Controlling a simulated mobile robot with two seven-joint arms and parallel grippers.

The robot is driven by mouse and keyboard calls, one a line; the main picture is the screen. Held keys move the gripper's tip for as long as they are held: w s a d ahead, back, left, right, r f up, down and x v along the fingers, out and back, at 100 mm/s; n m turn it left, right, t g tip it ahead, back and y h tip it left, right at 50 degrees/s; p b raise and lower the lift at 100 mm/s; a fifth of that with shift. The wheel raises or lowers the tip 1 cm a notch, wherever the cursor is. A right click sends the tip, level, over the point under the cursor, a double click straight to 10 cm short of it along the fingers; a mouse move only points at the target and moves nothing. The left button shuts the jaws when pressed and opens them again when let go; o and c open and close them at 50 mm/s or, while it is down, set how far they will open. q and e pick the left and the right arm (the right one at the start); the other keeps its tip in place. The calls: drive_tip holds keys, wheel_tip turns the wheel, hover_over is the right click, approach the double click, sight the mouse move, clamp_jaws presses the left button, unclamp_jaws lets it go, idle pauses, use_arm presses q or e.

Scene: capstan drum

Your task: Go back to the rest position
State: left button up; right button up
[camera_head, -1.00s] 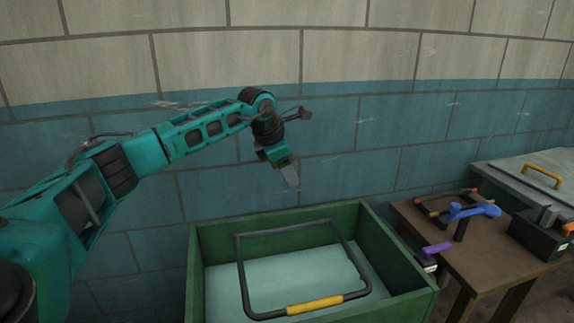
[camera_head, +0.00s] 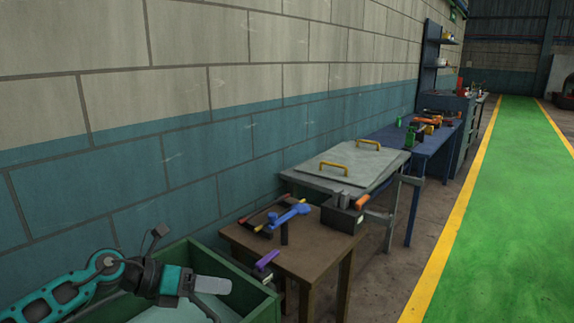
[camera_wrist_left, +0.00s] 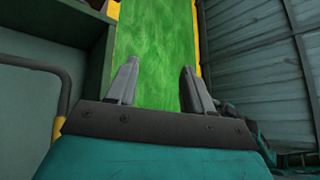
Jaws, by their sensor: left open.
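My left gripper (camera_head: 212,285) is at the lower left of the head view, over the green crate (camera_head: 262,296). In the left wrist view its two grey fingers (camera_wrist_left: 160,88) stand apart with nothing between them. The fingers point toward the green floor lane there. A bent dark handle bar (camera_wrist_left: 65,92) shows at the left edge of the wrist view. Most of the crate is cut off by the frame or hidden behind my arm. My right gripper is in neither view.
A brown table (camera_head: 300,255) with tools stands right of the crate. Beyond it are a grey bench (camera_head: 340,165) with yellow handles and a blue table (camera_head: 425,145). The tiled wall runs along the left. The green floor lane (camera_head: 490,220) is clear.

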use_arm(q)
drive_tip(key=s+d+f+n+t+h, duration=0.25)
drive_tip(key=s+d+n+t, duration=0.4)
drive_tip(key=n, duration=0.75)
drive_tip(key=s+a+f+n+y, duration=0.4)
drive_tip(key=s+f+n+y, duration=0.2)
drive_tip(key=n, duration=0.6)
drive_tip(key=s+a+f+n+y, duration=0.5)
drive_tip(key=s+f+n, duration=0.6)
drive_tip(key=n, duration=0.1)
drive_tip(key=shift+f+n+g+y, duration=0.15)
drive_tip(key=shift+n+g+y, duration=0.2)
drive_tip(key=shift+n+g, duration=0.1)
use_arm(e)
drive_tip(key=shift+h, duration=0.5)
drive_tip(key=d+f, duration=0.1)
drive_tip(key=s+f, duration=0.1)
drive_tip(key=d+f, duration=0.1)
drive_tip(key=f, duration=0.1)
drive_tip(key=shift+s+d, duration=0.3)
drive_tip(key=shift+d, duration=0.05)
